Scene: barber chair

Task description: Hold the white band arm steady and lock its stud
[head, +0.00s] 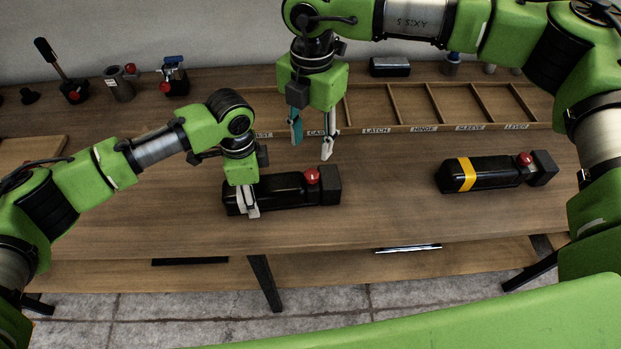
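A black arm (285,192) lies on the bench at the middle left, with a red stud (311,176) standing on top near its dark block end. My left gripper (248,208) is down over its left part, with pale fingers at its near side. The far side of this grip is hidden, and I cannot make out a white band apart from the pale fingers. My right gripper (312,142) is open and empty, pointing down above the bench behind the stud. A second black arm (495,174) with a yellow band (466,175) and a red stud lies to the right.
A labelled wooden compartment tray (420,128) stretches along the back right. A black lever (62,75), a grey cylinder (119,84) and a blue-handled fitting (173,77) stand at the back left. The bench (390,205) is clear between the two black arms.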

